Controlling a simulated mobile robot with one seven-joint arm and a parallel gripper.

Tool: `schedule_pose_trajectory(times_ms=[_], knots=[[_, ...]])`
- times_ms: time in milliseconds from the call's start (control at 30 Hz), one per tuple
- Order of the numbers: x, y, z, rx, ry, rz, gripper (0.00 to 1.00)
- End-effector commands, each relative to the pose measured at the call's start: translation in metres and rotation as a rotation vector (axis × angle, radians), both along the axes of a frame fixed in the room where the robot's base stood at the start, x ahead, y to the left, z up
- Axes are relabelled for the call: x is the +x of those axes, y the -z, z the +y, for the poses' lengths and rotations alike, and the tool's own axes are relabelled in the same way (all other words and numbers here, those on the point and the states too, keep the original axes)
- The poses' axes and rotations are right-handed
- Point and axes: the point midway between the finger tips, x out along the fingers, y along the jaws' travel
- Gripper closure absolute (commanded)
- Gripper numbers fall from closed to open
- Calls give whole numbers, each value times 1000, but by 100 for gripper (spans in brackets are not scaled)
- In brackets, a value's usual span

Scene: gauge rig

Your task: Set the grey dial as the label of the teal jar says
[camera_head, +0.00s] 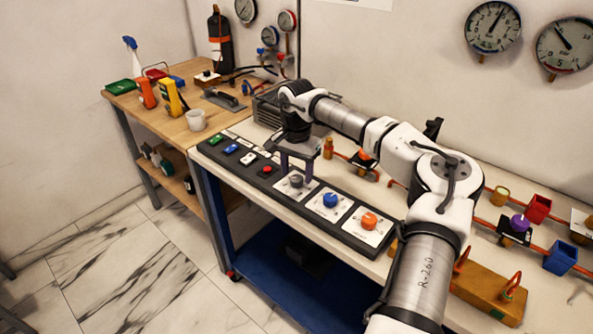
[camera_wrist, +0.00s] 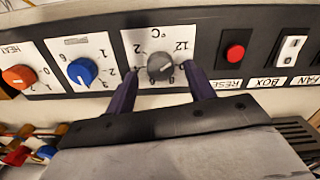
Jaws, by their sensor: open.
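The grey dial (camera_head: 296,181) sits on a white plate on the long dark control panel. In the wrist view the grey dial (camera_wrist: 160,67) has a plate marked °C, with 12 and 4 among the numbers; its pointer direction is not clear. My gripper (camera_head: 296,174) is over this dial, fingers pointing down. In the wrist view my gripper (camera_wrist: 162,69) is open, one purple finger on each side of the dial, with gaps visible between fingers and dial. I see no teal jar or label in either view.
A blue dial (camera_head: 330,200) and an orange dial (camera_head: 369,220) sit beside the grey one. On the other side are a red button (camera_wrist: 235,53) marked RESET and several switches. A white mug (camera_head: 196,120) is on the wooden bench.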

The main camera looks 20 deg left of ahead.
Motion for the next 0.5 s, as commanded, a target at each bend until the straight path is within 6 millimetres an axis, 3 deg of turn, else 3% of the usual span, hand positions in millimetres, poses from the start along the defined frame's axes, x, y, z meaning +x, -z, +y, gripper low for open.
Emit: schedule_pose_trajectory(times_ms=[200, 467, 500], knots=[[0, 14, 0, 1, -1, 1, 46], [0, 15, 0, 1, -1, 0, 46], [0, 15, 0, 1, -1, 0, 52]])
